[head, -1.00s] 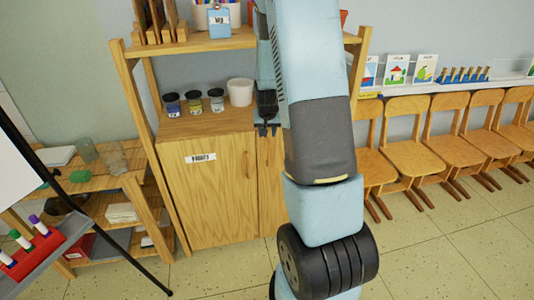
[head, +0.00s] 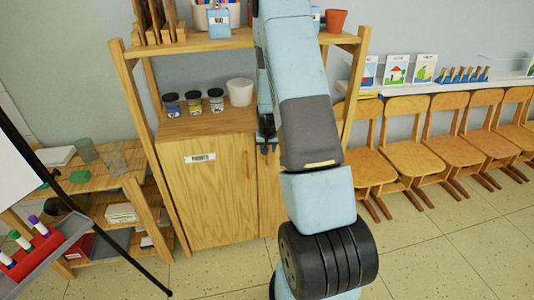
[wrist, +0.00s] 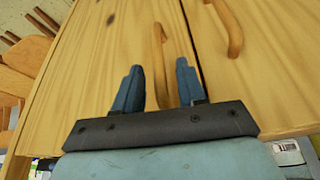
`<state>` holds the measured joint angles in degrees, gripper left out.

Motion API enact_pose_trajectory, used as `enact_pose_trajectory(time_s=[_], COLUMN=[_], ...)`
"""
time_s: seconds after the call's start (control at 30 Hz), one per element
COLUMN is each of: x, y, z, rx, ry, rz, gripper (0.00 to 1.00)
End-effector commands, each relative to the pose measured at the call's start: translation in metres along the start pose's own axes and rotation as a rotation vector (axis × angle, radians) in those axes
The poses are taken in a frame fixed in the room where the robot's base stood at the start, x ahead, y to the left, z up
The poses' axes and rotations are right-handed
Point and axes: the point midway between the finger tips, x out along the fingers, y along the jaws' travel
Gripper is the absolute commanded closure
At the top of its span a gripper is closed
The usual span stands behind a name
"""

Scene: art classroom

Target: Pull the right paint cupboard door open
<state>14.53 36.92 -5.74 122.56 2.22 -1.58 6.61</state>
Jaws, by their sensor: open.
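The paint cupboard has two wooden doors. The left door (head: 215,205) bears a white label and shows shut in the head view. The right door (head: 269,195) is mostly hidden behind my arm, with only a narrow strip visible. My gripper (head: 267,148) is in front of the right door's upper part. In the wrist view the picture is turned over, so the right door (wrist: 95,60) is on the left. Its wooden handle (wrist: 158,50) appears between the open fingers of my gripper (wrist: 157,75); contact cannot be told. The left door's handle (wrist: 229,28) is beyond the right finger.
Paint jars (head: 194,101) and a white pot (head: 240,92) stand on the cupboard top. A shelf (head: 190,46) with a caddy and a terracotta pot (head: 336,20) is above. Chairs (head: 412,147) line the wall at right. An easel and low shelf (head: 135,160) are at left.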

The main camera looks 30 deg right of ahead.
Motion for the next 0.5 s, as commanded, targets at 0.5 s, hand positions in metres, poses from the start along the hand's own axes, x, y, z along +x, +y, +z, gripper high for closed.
enact_pose_trajectory(time_s=[0.5], x=[0.038], y=[-0.001], z=[0.001], rx=[-0.001], ry=[0.000], rz=[0.000], gripper=[0.60])
